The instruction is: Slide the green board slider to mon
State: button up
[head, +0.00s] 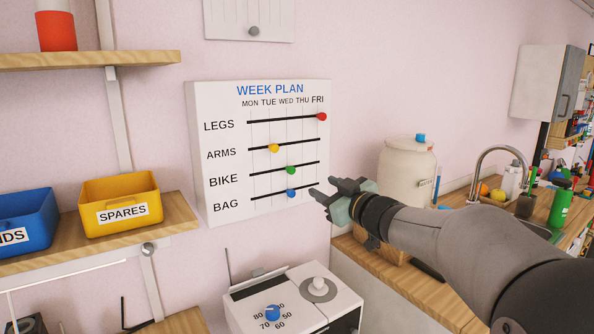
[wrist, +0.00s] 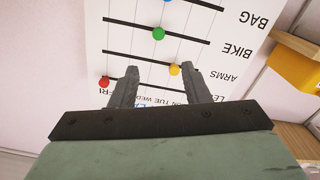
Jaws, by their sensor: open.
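The green slider (head: 291,170) sits on the BIKE row of the white WEEK PLAN board (head: 210,170), around the middle columns, near WED. It also shows in the wrist view (wrist: 159,34), where the board appears upside down. MON is the leftmost day column in the head view. My gripper (head: 323,187) is open and empty, in front of the board's lower right edge in the head view. In the wrist view its two fingers (wrist: 160,70) point toward the board, with the green slider beyond the gap between the tips. Its distance from the board is hard to tell.
Other sliders are red (head: 321,117) on LEGS, yellow (head: 274,148) on ARMS and blue (head: 291,193) on BAG, just below the green one. A shelf (head: 170,222) with a yellow SPARES bin (head: 122,190) is left. A white machine (head: 300,300) stands below; a white canister (head: 407,170) stands right.

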aim_at(292, 170)
jog(key=p+x, duration=0.3)
jog(key=x, duration=1.1)
jog(key=shift+w, duration=0.3)
grip_shut()
